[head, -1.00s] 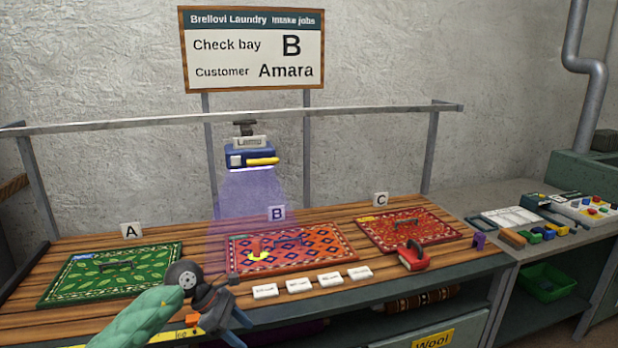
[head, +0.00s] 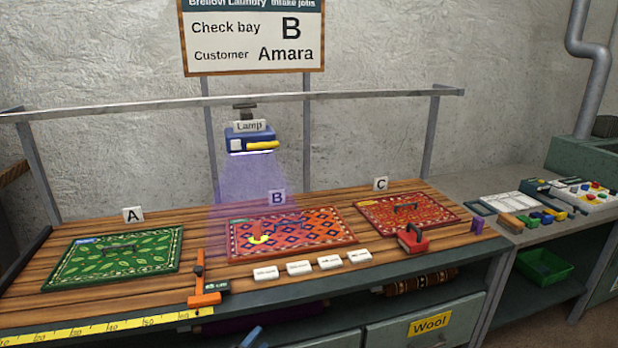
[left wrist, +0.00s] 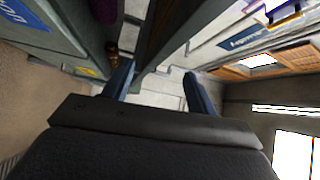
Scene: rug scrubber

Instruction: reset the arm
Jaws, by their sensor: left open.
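My left gripper (head: 252,338) shows only as a blue fingertip at the bottom edge of the head view, below the bench front. In the left wrist view its two blue fingers (left wrist: 158,88) are apart with nothing between them. My right gripper is not in view. The wooden bench (head: 130,290) holds a green rug (head: 80,265) at A, a red and blue patterned rug (head: 325,228) at B under the lamp (head: 250,139), and a red rug (head: 375,225) at C.
An orange sliding stop (head: 204,299) stands at the bench front by a yellow measuring tape (head: 100,328). Several white tags (head: 299,268) and a red-handled brush (head: 412,240) lie near the front edge. A sign (head: 253,40) reads bay B, Amara. A side counter (head: 455,190) holds tools.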

